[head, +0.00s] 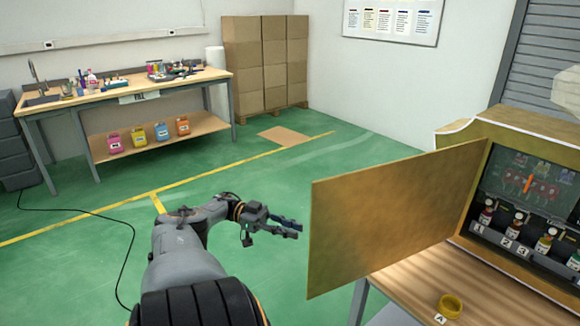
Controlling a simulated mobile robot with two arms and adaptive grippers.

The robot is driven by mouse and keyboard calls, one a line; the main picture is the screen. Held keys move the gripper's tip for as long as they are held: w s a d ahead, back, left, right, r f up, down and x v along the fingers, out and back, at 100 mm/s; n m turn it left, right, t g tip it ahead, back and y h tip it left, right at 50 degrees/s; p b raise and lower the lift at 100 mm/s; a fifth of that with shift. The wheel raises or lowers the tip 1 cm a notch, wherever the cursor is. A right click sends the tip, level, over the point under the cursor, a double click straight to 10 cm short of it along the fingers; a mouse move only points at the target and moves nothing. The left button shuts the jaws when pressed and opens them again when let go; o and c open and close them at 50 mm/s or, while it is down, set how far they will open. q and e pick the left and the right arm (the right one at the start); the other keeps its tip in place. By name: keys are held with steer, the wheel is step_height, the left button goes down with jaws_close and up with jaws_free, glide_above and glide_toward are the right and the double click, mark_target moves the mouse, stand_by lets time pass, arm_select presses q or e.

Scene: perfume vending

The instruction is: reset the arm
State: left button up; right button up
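My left arm reaches in from the bottom left over the green floor. My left gripper (297,230) is at its end, pointing right, with its two dark fingers a little apart and nothing between them. It is in free air, left of the open tan door panel (385,215) of the vending machine (505,127), with a gap to the panel's edge. My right gripper is not in view.
Several small bottles stand inside the machine. A workbench (130,88) and stacked cardboard boxes (264,62) are at the back. The floor around the gripper is clear.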

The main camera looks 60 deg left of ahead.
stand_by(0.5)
arm_select(q)
steer(key=s+d+f+n+y, duration=0.1)
steer(key=d+f+n+y, duration=0.25)
steer(key=f, duration=0.85)
steer(key=s+d+f+n+y, duration=0.15)
steer(key=f+y, duration=0.35)
steer(key=f, duration=0.8)
steer(key=d+f+n+y, duration=0.3)
steer(key=f+y, duration=0.2)
steer(key=f, duration=0.7)
steer(key=s+d+f+g+y, duration=0.1)
steer(key=s+d+f+g, duration=0.3)
steer(key=s+d+f, duration=0.65)
steer(key=s+d+f+g, duration=0.3)
steer(key=s+d+f, duration=0.1)
steer(key=d, duration=0.5)
steer(key=s+d+f+g, duration=0.3)
steer(key=s+d, duration=0.4)
steer(key=d, duration=0.3)
steer(key=shift+s+f+g+h, duration=0.15)
steer(key=shift+f+g+h, duration=0.2)
steer(key=shift+f, duration=0.5)
